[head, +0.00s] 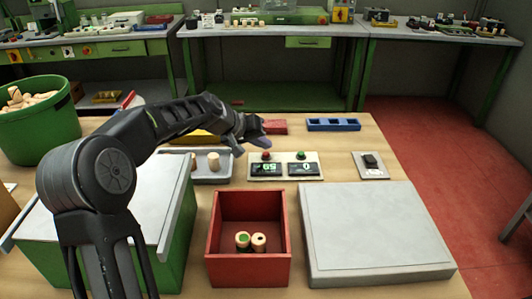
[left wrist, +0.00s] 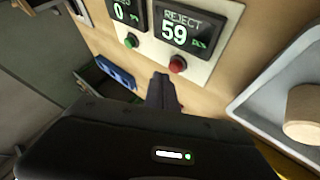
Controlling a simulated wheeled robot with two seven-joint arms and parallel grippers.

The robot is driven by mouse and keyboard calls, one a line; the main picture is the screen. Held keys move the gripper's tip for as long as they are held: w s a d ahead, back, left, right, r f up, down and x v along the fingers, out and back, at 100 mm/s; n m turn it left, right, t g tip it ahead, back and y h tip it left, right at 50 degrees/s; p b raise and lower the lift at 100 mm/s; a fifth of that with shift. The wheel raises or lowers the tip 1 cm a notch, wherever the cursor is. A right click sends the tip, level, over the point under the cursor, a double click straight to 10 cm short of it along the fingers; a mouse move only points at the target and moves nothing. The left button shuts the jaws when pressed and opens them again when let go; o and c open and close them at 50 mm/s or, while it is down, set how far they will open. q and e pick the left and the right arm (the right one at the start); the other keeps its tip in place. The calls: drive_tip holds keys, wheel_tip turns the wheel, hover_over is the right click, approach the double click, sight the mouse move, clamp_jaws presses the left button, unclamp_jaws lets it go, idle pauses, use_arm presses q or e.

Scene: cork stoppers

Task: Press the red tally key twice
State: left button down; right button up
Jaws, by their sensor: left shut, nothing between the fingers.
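The tally unit (head: 285,172) lies on the bench with two lit displays. The red tally key (head: 266,155) sits above the left display and a green key (head: 301,155) above the right one. In the left wrist view the red key (left wrist: 178,64) is beside the display reading REJECT 59, and the green key (left wrist: 131,41) is by a display showing 0. My left gripper (head: 262,142) is shut and empty, just behind the red key; its fingertips (left wrist: 163,80) appear close to the key. Contact cannot be told. My right gripper is not in view.
A grey tray (head: 222,180) with corks is left of the unit. A red box (head: 213,262) holding corks and a grey slab (head: 375,235) stand in front. A blue rack (head: 333,124) and a red block (head: 273,126) lie behind. A black switch (head: 370,160) is right.

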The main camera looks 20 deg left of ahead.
sight(263, 155)
use_arm(q)
drive_tip(key=shift+r, duration=0.1)
drive_tip(key=shift+r+p, duration=1.8)
drive_tip(key=shift+r, duration=0.65)
idle(0.7)
wheel_tip(263, 155, up, 4)
drive_tip(key=p, duration=0.8)
drive_tip(key=shift+f, duration=0.1)
drive_tip(key=shift+f, duration=0.1)
